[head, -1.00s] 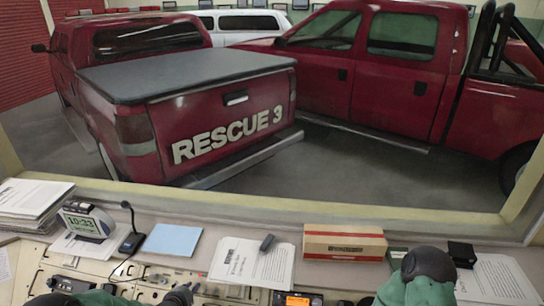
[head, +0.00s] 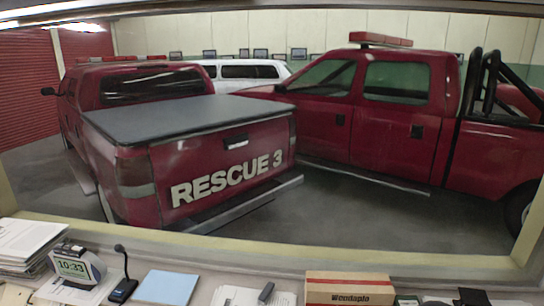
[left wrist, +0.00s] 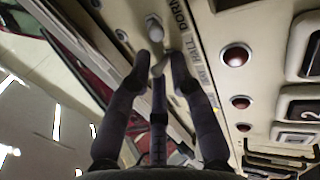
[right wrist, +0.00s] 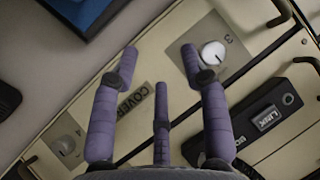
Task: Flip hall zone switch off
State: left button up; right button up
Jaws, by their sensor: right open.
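In the left wrist view, a row of pale toggle switches runs along the beige panel. One toggle (left wrist: 153,28) stands by the label reading DORM. Another pale lever (left wrist: 159,66), near the label HALL (left wrist: 190,46), shows between the fingertips of my left gripper (left wrist: 160,60). The fingertips are partly apart around it; whether they touch it I cannot tell. My right gripper (right wrist: 160,58) is open and empty above another part of the console, with a label reading COVER (right wrist: 133,100) between its fingers. Neither gripper shows in the head view.
Red lamps (left wrist: 236,55) sit beside the toggles. A white knob (right wrist: 213,53) and a black device (right wrist: 268,117) lie near my right fingers. A clock (head: 75,266), microphone (head: 123,285), blue paper (head: 166,287) and box (head: 349,288) line the ledge below the window.

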pick_arm(q)
jog(key=shift+s+a+f+b, duration=0.1)
jog(key=shift+s+f+b, duration=0.1)
jog(key=shift+s+f, duration=0.35)
jog(key=shift+s+a+f+b, duration=0.1)
jog(key=shift+s+f+b, duration=0.15)
jog(key=shift+s, duration=0.45)
pick_arm(e)
jog(key=shift+f, duration=0.4)
pick_arm(q)
jog(key=s+r+p, duration=0.3)
jog(key=r+p, duration=0.1)
jog(key=r, duration=0.1)
jog(key=shift+a, duration=0.2)
pick_arm(e)
notch_tip(320, 180, up, 4)
jog(key=shift+r, duration=0.2)
pick_arm(q)
jog(key=shift+s, duration=0.2)
pick_arm(e)
jog(key=shift+s, duration=0.1)
